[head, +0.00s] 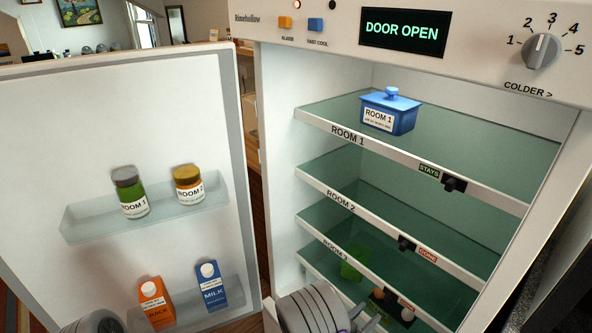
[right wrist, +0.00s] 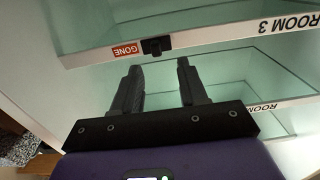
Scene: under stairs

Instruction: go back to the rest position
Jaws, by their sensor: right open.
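My right gripper (head: 366,320) is at the bottom of the head view, in front of the lower part of the open fridge (head: 275,180). In the right wrist view its two dark fingers (right wrist: 160,82) stand well apart with nothing between them. They point toward the shelf fronts, with the fridge's glass shelves behind. Of my left arm only a rounded grey part shows at the bottom left edge of the head view; its gripper is out of the picture.
The fridge door (head: 130,130) stands open at left, holding jars (head: 131,195) and cartons (head: 212,287). A blue lidded dish (head: 389,112) stands on the top shelf. A green thing (head: 355,262) shows through glass lower down. Shelf edges (head: 400,158) carry black sliders.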

